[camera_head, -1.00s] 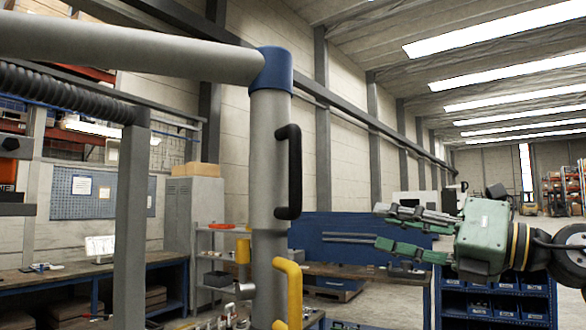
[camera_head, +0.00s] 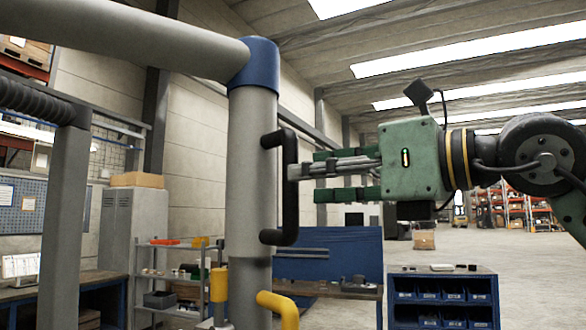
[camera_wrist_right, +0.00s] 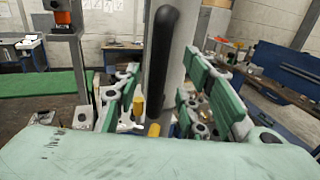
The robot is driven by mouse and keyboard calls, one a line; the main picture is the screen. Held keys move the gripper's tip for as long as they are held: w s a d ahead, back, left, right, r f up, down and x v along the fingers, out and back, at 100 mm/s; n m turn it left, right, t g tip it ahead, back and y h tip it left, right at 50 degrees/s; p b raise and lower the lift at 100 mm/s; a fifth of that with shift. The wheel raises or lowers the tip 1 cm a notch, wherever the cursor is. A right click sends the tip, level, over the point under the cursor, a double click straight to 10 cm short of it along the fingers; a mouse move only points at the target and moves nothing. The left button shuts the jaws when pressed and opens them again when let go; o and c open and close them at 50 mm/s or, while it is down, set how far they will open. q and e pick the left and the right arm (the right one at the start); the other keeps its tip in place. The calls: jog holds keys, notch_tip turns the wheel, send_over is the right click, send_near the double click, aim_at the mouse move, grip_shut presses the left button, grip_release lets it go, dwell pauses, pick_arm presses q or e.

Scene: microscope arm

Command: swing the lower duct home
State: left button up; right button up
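The lower duct (camera_head: 252,200) is a thick grey upright tube hanging below a blue elbow (camera_head: 254,64); it also shows in the right wrist view (camera_wrist_right: 187,45). A black bar handle (camera_head: 289,185) is fixed to its right side. My right gripper (camera_head: 312,175) points left, level, with its green fingertips close to the handle. In the right wrist view the black handle (camera_wrist_right: 161,60) stands between the two spread fingers (camera_wrist_right: 167,98), with gaps on both sides. I see no clear contact. My left gripper is not in view.
A grey upper duct (camera_head: 130,35) runs left from the elbow. A yellow handle (camera_head: 280,306) sticks out low on the tube. A grey post (camera_head: 65,210) stands left. Behind are a blue panel (camera_head: 340,255) and a blue bin cart (camera_head: 442,285). The floor to the right is open.

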aim_at(290, 230)
jog(key=p+x, duration=0.1)
jog(key=x, duration=0.2)
jog(key=shift+w+a+f, duration=0.1)
jog(key=shift+w+a, duration=0.05)
jog(key=shift+a, duration=0.25)
jog(key=shift+w+a+f, duration=0.15)
jog(key=shift+w+a, duration=0.3)
jog(key=shift+a, duration=0.15)
jog(key=shift+s+d, duration=0.1)
jog(key=shift+d, duration=0.15)
jog(key=shift+a, duration=0.2)
jog(key=c, duration=0.7)
grip_shut()
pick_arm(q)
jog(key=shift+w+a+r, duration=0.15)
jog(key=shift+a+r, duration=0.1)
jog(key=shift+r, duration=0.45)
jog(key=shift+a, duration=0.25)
